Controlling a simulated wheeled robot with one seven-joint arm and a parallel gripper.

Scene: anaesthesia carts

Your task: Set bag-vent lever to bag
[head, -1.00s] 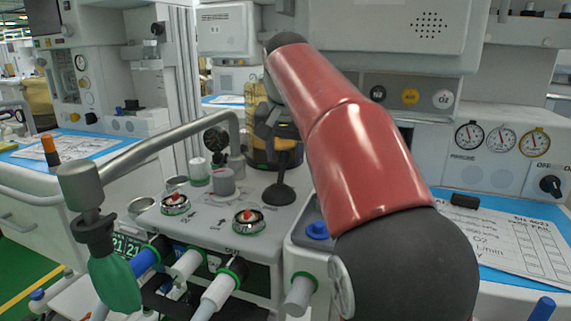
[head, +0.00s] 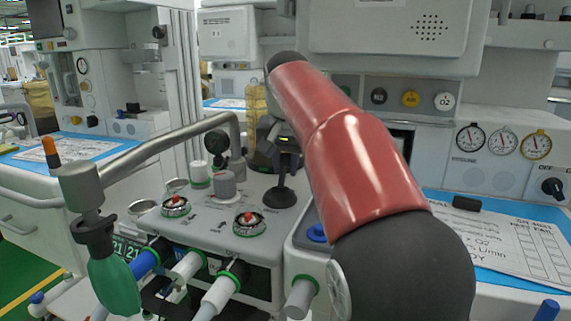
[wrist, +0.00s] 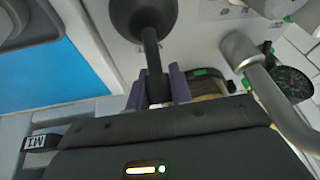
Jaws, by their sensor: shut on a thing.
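The bag-vent lever (head: 283,172) is a black stem rising from a round black base on the grey top of the machine. It also shows in the wrist view (wrist: 152,50), running from the round black base into my gripper. My gripper (wrist: 156,88) has purple fingers, one on each side of the stem, shut on it. In the head view the gripper is at the lever's upper end, partly hidden behind my red arm. The lever's tip is hidden, and I cannot read the bag and vent marks. A green breathing bag (head: 115,286) hangs at the front left.
A thick grey tube (head: 165,143) arches left of the lever and shows close to my gripper in the wrist view. Two round valves (head: 249,222) and a grey knob (head: 225,185) stand nearby. Pressure gauges (head: 502,139) and a paper chart lie right.

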